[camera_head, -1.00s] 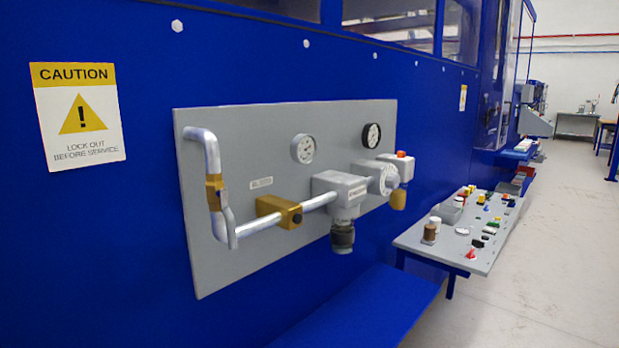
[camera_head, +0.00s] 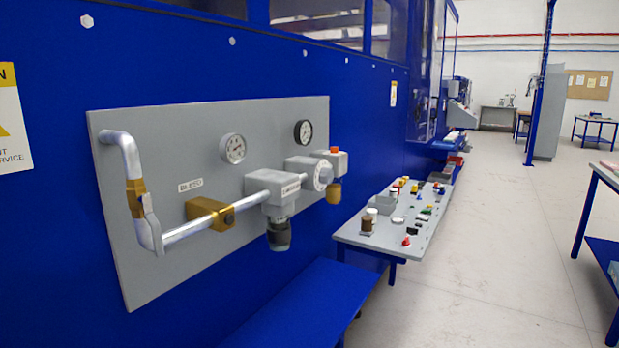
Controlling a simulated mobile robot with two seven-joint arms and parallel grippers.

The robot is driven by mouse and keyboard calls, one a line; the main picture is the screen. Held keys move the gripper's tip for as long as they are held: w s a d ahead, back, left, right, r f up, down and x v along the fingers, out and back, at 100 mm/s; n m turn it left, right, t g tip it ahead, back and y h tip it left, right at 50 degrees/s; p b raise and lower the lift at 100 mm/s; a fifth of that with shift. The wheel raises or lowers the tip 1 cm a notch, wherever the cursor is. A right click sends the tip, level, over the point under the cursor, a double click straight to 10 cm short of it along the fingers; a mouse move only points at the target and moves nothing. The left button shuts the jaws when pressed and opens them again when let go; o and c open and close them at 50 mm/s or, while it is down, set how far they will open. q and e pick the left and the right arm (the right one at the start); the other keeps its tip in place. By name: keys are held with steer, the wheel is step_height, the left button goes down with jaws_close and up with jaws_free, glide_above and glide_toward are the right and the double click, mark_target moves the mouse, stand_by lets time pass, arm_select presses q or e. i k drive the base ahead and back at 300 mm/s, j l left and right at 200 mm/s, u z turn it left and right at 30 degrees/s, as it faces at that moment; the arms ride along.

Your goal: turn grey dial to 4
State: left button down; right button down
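A grey panel (camera_head: 150,268) on the blue machine wall carries pipework. A pale grey round part with markings (camera_head: 323,176) sits at the right end of the pipe; it looks like a dial, but its numbers are too small to read. A dark knob (camera_head: 279,236) hangs below the grey block (camera_head: 272,190). A white-faced gauge (camera_head: 232,148) and a black-rimmed gauge (camera_head: 303,132) are above. I cannot tell for sure which part is the grey dial, or its setting. Neither of my grippers is in view.
A grey control table (camera_head: 372,243) with several small knobs and buttons stands right of the panel. A blue ledge (camera_head: 290,310) runs below the panel. The pale floor (camera_head: 480,250) is open to the right, up to a blue-framed table (camera_head: 600,245).

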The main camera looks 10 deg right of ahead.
mark_target(326, 175)
steer(key=i+l+u, duration=0.1)
steer(key=u, duration=0.25)
steer(key=l+u, duration=0.3)
steer(key=i+l+u, duration=0.15)
steer(key=l, duration=0.25)
steer(key=l+u, duration=0.15)
steer(key=l, duration=0.25)
steer(key=l+u, duration=0.2)
steer(key=l, duration=2.15)
steer(key=i, duration=0.05)
